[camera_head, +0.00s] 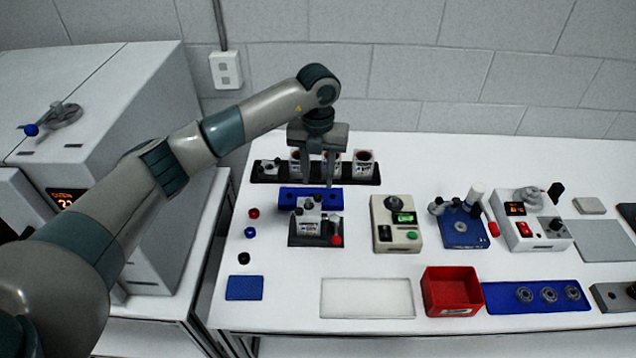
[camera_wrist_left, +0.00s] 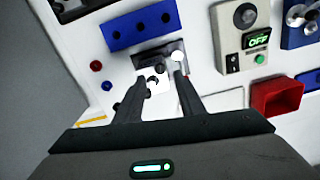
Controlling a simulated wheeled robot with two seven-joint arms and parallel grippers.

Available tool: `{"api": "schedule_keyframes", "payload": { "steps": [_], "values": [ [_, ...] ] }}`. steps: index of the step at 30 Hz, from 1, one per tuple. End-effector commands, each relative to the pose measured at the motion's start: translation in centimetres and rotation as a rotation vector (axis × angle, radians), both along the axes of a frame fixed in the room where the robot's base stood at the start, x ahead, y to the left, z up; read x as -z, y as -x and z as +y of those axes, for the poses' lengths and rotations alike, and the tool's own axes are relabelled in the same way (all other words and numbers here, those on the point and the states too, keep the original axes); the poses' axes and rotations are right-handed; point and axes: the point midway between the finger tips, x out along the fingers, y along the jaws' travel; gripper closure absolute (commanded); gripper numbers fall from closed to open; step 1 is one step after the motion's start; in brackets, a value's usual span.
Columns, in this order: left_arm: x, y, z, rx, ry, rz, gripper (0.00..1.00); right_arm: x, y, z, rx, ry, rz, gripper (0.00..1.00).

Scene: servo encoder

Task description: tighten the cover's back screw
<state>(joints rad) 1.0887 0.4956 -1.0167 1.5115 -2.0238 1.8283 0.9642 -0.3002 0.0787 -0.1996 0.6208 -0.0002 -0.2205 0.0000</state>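The servo unit (camera_head: 309,228) sits on a dark fixture plate (camera_head: 296,241), with small grey and dark round parts on its top. The cover and its back screw are too small to tell apart. My left gripper (camera_head: 318,182) points down behind and above the unit, over the blue block. In the left wrist view my left gripper (camera_wrist_left: 165,77) has its two dark fingers apart, with nothing clearly held between them. The white servo unit (camera_wrist_left: 158,84) shows in the gap, partly hidden by the fingers. My right gripper is not in view.
A blue block with holes (camera_head: 290,198) lies just behind the fixture. A black rack with white cups (camera_head: 363,164) stands behind it. A control box (camera_head: 396,224) reads OFF at right. A white mat (camera_head: 366,298) and red bin (camera_head: 450,291) lie in front. Small coloured caps lie left.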

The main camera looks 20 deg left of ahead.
Motion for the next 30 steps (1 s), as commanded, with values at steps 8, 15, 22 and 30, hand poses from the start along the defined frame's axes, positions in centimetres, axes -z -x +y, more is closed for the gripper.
{"api": "schedule_keyframes", "payload": {
  "steps": [8,15,22,30],
  "values": [
    [3.7,0.0,-0.1,-0.001,0.001,0.002,0.64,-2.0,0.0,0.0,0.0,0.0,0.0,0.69],
    [5.1,0.0,0.0,0.0,0.0,0.0,0.64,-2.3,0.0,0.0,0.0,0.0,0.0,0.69],
    [5.1,0.0,0.0,0.0,0.0,-0.001,0.64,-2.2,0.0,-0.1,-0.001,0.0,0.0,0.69],
    [5.1,0.0,0.0,0.0,0.0,-0.001,1.0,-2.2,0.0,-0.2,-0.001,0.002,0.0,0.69]
  ]
}}
